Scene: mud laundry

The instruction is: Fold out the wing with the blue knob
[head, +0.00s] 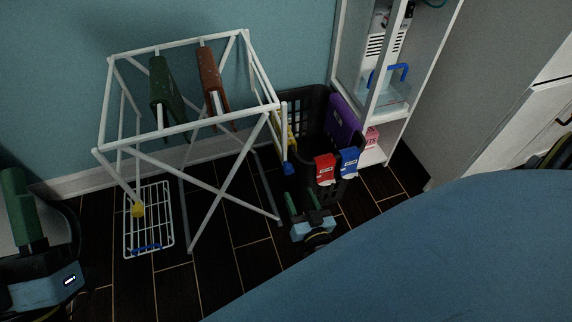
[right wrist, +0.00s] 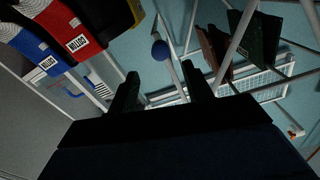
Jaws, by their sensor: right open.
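The white drying rack (head: 205,125) stands against the wall. The blue knob (head: 288,168) is at the lower end of a white wing on the rack's right side, which hangs down beside the basket. The blue knob also shows in the right wrist view (right wrist: 159,50), just beyond the fingers and between them. My right gripper (head: 304,203) is open and empty, below and slightly right of the knob, apart from it. My left gripper (head: 22,210) is at the left edge, only partly in view; its opening cannot be told.
A dark basket (head: 300,112) with red, blue and purple packs stands right of the wing, close to my right gripper. A green cloth (head: 163,92) and a brown cloth (head: 211,80) hang on the rack. A yellow knob (head: 137,210) and white wire grid (head: 162,222) are lower left.

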